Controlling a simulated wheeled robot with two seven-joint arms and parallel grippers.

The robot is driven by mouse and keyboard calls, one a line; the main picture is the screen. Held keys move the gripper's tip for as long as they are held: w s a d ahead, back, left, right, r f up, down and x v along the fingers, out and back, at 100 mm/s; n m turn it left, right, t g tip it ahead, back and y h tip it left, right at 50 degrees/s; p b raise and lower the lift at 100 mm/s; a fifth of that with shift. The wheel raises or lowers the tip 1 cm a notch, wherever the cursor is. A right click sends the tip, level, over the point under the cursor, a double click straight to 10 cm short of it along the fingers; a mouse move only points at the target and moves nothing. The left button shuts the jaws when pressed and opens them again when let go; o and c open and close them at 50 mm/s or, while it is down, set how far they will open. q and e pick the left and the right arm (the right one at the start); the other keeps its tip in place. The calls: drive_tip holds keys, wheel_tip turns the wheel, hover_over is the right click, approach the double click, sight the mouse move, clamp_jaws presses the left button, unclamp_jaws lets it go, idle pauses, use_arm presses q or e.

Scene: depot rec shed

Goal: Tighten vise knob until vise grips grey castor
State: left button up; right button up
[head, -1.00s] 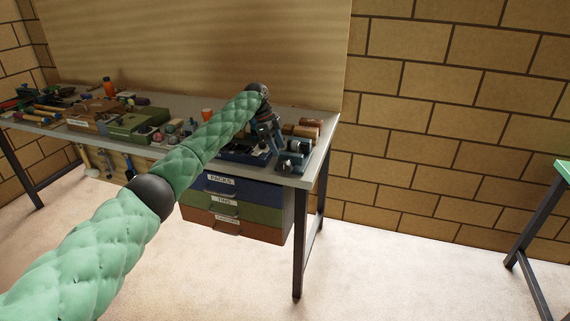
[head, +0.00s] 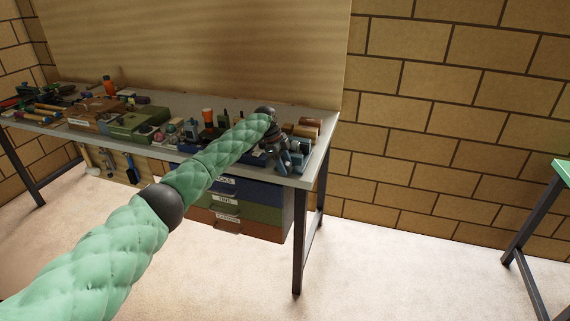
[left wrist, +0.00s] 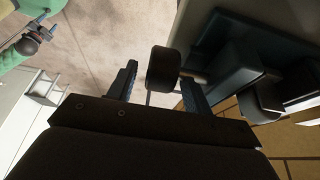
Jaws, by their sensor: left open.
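My left gripper (head: 284,168) is at the vise (head: 299,158) on the right end of the bench. In the left wrist view my left gripper (left wrist: 160,80) is open, with one finger on each side of a dark round knob (left wrist: 163,66). A short rod runs from the knob toward the blue-grey vise body (left wrist: 235,72). A dark rounded piece (left wrist: 262,98), perhaps the grey castor, sits by the vise; whether the jaws touch it cannot be told. My right gripper (left wrist: 48,32) appears small at the upper left of the wrist view, its fingers unclear.
The bench (head: 318,165) carries boxes, jars and tools left of the vise. Labelled drawers (head: 245,212) hang below it. A board and brick wall stand behind. Open floor lies in front, and a green-topped table (head: 563,171) stands far right.

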use_arm(q)
drive_tip(key=c, duration=1)
drive_tip(key=shift+d, duration=0.1)
